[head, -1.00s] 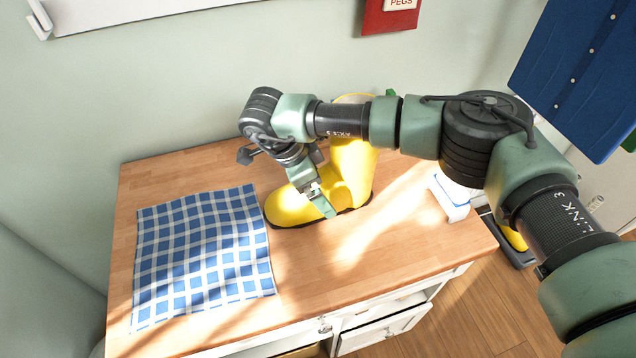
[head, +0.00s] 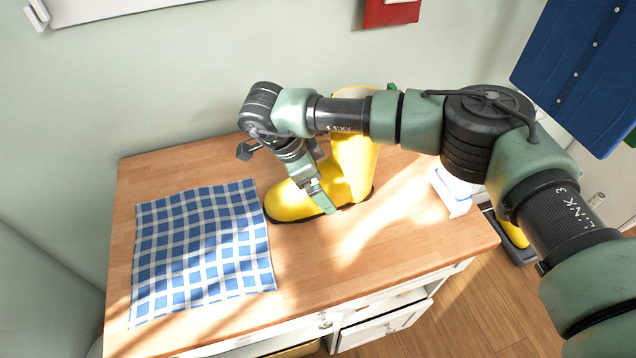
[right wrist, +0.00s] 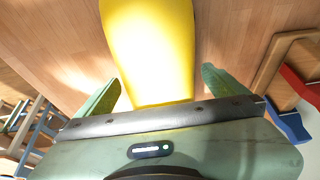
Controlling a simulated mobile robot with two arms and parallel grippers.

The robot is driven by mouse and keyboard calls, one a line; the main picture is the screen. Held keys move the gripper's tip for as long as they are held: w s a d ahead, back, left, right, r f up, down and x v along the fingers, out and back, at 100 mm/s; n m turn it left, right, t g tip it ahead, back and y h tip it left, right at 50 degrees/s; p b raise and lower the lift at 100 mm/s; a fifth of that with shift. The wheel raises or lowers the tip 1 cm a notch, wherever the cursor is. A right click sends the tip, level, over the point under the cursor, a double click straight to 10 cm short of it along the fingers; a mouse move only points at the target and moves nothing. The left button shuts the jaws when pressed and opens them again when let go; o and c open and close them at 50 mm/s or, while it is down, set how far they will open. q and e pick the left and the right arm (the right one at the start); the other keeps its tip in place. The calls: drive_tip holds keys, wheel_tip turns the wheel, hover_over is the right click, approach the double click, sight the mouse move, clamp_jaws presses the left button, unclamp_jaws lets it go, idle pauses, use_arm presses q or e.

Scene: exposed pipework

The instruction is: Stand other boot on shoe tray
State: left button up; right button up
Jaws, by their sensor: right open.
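A yellow boot (head: 352,165) with a dark sole stands upright on the wooden worktop, its toe to the left. My right gripper (head: 325,195) is over the boot's foot part, with a green finger in front of it. In the right wrist view the boot (right wrist: 152,45) lies between the two spread fingers of the gripper (right wrist: 162,88), with gaps on both sides. Another yellow boot (head: 512,232) is partly visible on a dark tray (head: 522,256) low at the right, mostly hidden by my arm. My left gripper is not in view.
A blue checked cloth (head: 203,255) lies on the worktop (head: 330,262) at left. A white and blue item (head: 452,196) sits at its right end. An open drawer (head: 385,328) sticks out below. A blue garment (head: 580,75) hangs at upper right.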

idle(0.3)
drive_tip(key=c, duration=1.8)
drive_tip(key=shift+c, duration=0.4)
